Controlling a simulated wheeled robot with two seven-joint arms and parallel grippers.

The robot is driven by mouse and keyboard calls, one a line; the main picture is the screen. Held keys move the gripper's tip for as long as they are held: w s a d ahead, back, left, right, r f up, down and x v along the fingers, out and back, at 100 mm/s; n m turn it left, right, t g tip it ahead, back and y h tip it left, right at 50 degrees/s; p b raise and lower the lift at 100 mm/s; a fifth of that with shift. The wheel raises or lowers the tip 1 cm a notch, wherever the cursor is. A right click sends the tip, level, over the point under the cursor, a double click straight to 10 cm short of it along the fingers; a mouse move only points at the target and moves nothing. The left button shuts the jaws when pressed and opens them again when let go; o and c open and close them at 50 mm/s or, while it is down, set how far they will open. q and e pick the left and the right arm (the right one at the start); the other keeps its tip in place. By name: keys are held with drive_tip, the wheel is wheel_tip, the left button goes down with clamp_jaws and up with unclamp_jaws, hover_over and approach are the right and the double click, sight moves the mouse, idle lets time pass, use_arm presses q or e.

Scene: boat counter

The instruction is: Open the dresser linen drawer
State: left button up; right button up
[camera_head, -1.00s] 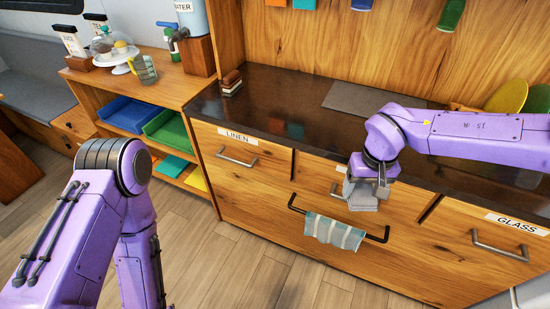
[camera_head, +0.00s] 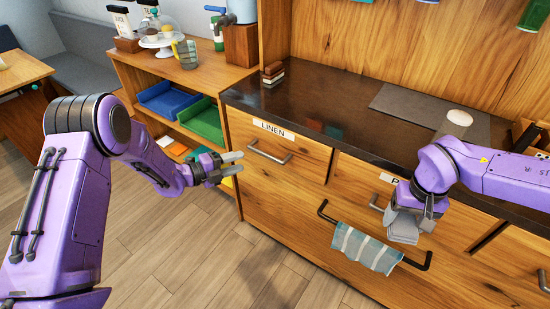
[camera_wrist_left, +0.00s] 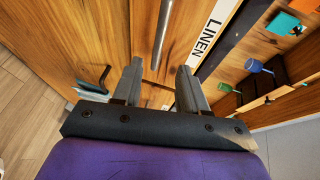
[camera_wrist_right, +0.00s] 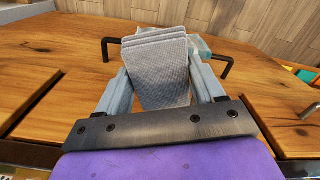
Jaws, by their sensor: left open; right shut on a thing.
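The dresser's linen drawer (camera_head: 285,175) is shut, with a white LINEN label (camera_head: 273,129) and a grey bar handle (camera_head: 269,153). My left gripper (camera_head: 236,166) is open and empty, in front of the drawer and left of the handle. In the left wrist view the handle (camera_wrist_left: 163,35) runs up from between the two fingertips, beyond them, and the LINEN label (camera_wrist_left: 212,33) is to its right. My right gripper (camera_head: 408,222) is shut on a folded grey cloth (camera_wrist_right: 160,65) and holds it in front of the middle drawer.
A striped towel (camera_head: 366,248) hangs on a black rail (camera_head: 425,262) below the drawers. The dark countertop (camera_head: 330,100) holds a grey mat and a small stack of blocks. A shelf unit with blue and green trays (camera_head: 203,121) stands left.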

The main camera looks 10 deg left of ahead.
sight(265, 153)
use_arm(q)
drive_tip(key=p+x, duration=0.1)
drive_tip(key=x, duration=1)
drive_tip(key=shift+f, duration=0.2)
clamp_jaws()
